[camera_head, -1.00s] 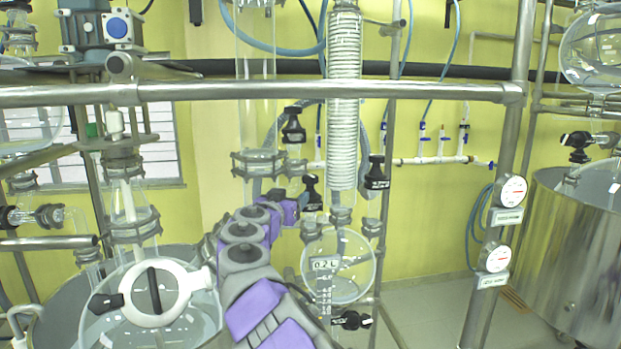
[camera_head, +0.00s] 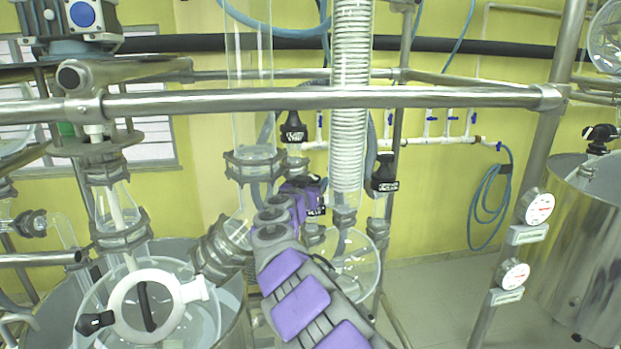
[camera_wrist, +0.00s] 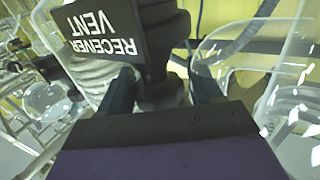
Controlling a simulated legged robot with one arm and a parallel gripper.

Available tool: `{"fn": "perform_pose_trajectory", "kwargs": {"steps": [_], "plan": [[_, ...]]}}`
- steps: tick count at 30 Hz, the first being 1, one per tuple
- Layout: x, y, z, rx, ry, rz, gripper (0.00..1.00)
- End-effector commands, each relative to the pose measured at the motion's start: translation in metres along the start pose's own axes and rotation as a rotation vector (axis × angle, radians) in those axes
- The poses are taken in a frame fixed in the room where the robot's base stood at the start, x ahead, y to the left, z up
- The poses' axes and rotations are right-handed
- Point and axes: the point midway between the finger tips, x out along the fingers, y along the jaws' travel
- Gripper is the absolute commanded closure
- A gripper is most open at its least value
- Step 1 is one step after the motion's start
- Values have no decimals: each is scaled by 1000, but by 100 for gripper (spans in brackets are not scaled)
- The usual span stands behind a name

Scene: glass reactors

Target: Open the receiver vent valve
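The receiver vent valve (camera_wrist: 158,55) is a black knob with a black plate lettered "RECEIVER VENT", upside down in the wrist view. My gripper (camera_wrist: 163,92) has one dark finger on each side of the valve's narrower neck, with slight gaps visible, so it looks open around it. In the head view my purple gripper (camera_head: 303,190) is among the glassware, left of the coiled condenser and above the round receiver flask (camera_head: 352,265). It covers most of the valve there; only a little black shows at its right side.
Other black labelled valves stand close by, one above (camera_head: 293,130) and one to the right (camera_head: 385,175). A glass column (camera_head: 250,100) and a coiled condenser (camera_head: 350,110) flank the gripper. A horizontal steel rail (camera_head: 320,97) crosses above my arm. Two gauges (camera_head: 539,208) are on the right post.

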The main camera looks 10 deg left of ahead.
Motion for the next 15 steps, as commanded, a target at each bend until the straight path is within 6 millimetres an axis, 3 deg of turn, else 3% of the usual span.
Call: {"fn": "perform_pose_trajectory", "kwargs": {"steps": [6, 15], "plan": [[1, 0, 0, 0, 0, -1, 38], [1, -2, 0, -1, 0, -2, 66]]}}
